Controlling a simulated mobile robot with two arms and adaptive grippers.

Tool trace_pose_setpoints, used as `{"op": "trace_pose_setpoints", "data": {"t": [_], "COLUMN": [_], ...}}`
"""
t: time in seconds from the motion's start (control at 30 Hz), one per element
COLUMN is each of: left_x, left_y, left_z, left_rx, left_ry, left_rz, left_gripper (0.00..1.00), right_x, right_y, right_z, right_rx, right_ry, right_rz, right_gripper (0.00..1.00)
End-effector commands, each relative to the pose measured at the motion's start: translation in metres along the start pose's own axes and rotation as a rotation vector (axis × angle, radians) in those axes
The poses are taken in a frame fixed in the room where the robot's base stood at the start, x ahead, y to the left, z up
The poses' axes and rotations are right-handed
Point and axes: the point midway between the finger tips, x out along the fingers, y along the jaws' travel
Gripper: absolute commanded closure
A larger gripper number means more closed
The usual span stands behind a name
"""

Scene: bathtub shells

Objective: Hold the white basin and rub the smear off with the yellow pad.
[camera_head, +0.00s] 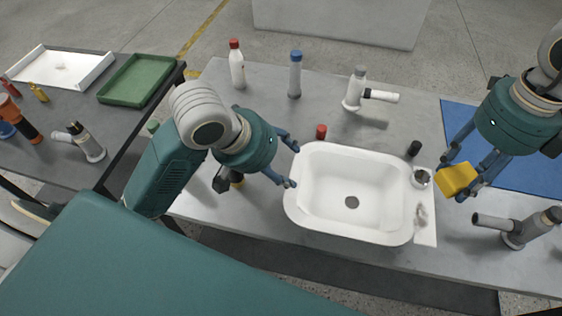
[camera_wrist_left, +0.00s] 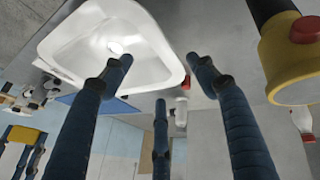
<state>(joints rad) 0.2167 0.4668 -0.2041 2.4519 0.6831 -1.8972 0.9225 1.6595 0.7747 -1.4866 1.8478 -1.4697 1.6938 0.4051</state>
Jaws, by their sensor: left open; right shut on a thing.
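The white basin (camera_head: 330,222) sits on the grey workbench in the middle of the head view, with a dark drain in its floor. A greyish mark (camera_head: 421,216), perhaps the smear, shows on the white ledge at its right side. My left gripper (camera_head: 291,166) is open at the basin's left rim; I cannot tell whether it touches. In the left wrist view the basin (camera_wrist_left: 150,62) lies at upper left, beyond the spread fingers. My right gripper (camera_head: 458,172) is shut on the yellow pad (camera_head: 455,180), right of the basin. The pad also shows in the left wrist view (camera_wrist_left: 22,134).
Behind the basin stand a red-capped bottle (camera_head: 237,66), a blue-capped bottle (camera_head: 294,76) and a tap (camera_head: 356,92). Small red (camera_head: 321,131) and black (camera_head: 414,148) caps sit near the rim. Another tap (camera_head: 520,230) stands at right, near a blue mat (camera_head: 450,120).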

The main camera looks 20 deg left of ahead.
Motion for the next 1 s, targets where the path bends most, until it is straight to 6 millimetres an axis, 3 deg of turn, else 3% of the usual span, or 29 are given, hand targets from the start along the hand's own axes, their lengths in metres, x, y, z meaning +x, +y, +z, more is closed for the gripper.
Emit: {"op": "trace_pose_setpoints", "data": {"t": [0.17,0.6,0.8,1.0], "left_x": [0.016,0.096,0.114,0.118], "left_y": [-0.003,-0.003,-0.003,-0.003], "left_z": [0.001,0.002,0.001,0.001], "left_rx": [-0.016,-0.011,-0.010,-0.009], "left_ry": [-0.005,-0.005,-0.002,-0.002], "left_rz": [-0.008,-0.008,-0.007,-0.006], "left_gripper": [0.41,0.41,0.41,0.41], "right_x": [0.000,0.000,0.000,0.000], "right_y": [0.000,0.000,0.000,0.000], "right_z": [0.000,0.000,0.000,0.000], "right_rx": [0.000,0.000,0.000,0.000], "right_ry": [0.000,0.000,0.000,0.000], "right_rz": [0.000,0.000,0.000,0.000], "right_gripper": [0.76,0.76,0.76,0.76]}}
